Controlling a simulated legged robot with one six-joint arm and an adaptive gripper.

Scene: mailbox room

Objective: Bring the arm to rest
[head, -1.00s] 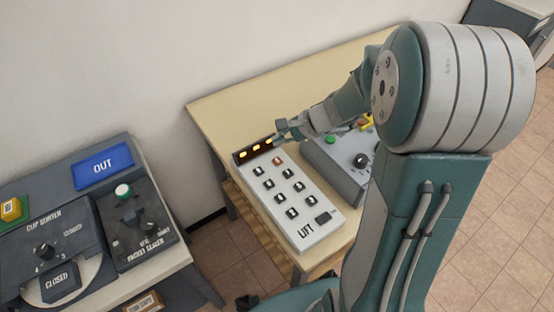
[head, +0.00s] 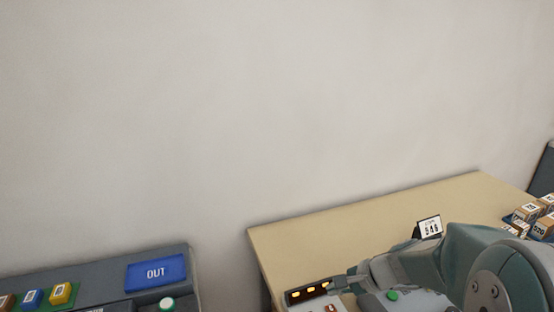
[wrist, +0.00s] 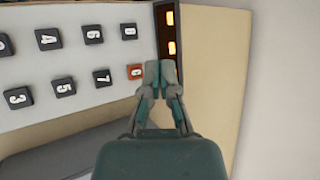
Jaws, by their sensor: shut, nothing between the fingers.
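My gripper (wrist: 158,72) is shut and empty in the wrist view. Its fingertips are together over the top end of a white keypad panel (wrist: 105,45), between the orange key (wrist: 136,72) and the dark strip of lit orange lamps (wrist: 169,35). I cannot tell whether they touch the panel. In the head view my gripper (head: 342,284) shows low in the picture, just right of the lamp strip (head: 308,291). My arm is stretched out over the table, and most of it lies below or beyond the frame.
The tan table (head: 370,215) has bare room behind the panel. A small number sign (head: 429,228) and several small boxes (head: 525,217) stand at the right. A grey console with a blue OUT plate (head: 156,272) is at the left. A plain wall rises behind.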

